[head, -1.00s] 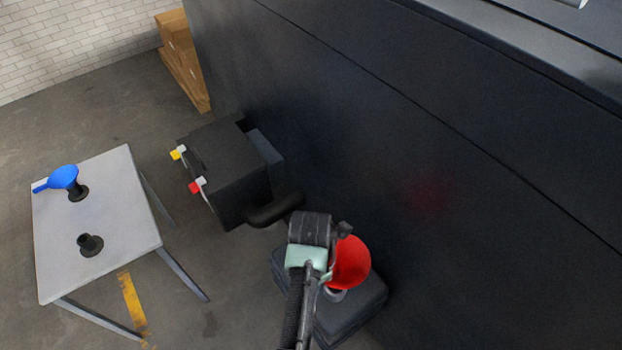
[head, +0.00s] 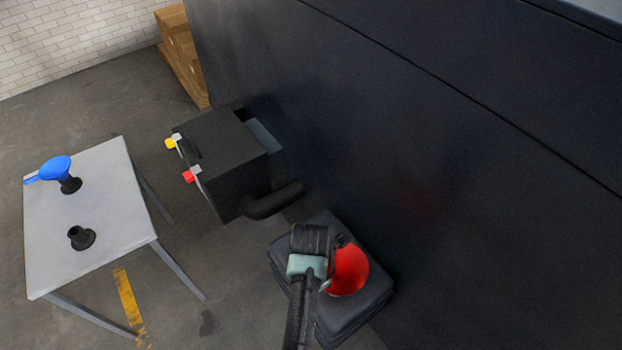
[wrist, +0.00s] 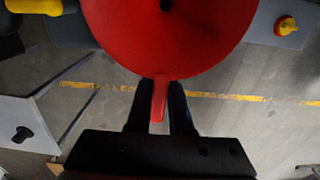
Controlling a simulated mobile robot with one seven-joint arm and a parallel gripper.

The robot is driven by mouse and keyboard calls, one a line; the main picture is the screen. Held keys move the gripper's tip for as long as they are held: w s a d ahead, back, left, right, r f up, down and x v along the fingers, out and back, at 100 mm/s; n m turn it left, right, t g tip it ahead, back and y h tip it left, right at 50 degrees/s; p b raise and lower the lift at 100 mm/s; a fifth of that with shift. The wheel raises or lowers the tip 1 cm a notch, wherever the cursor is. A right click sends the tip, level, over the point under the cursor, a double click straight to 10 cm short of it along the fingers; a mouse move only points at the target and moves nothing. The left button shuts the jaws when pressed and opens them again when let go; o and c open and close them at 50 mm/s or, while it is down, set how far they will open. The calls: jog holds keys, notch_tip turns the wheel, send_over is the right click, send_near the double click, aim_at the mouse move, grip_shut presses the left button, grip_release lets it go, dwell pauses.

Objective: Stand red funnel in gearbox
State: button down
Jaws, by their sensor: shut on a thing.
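My gripper's two dark fingers (wrist: 160,100) are shut on the red handle.
A grey table (head: 105,215) at left carries a blue funnel (head: 55,168) in a black stand and an empty black stand (head: 81,237). The chassis wall (head: 450,180) bounds the right.

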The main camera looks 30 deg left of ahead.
jog(key=shift+f, duration=0.25)
jog(key=c, duration=0.7)
grip_release()
jog(key=shift+c, duration=0.2)
jog(key=shift+r, duration=0.1)
notch_tip(320, 180, up, 12)
jog(key=shift+b, duration=0.3)
jog(key=shift+r+p, duration=0.35)
jog(key=shift+r, duration=0.1)
jog(key=shift+f, duration=0.1)
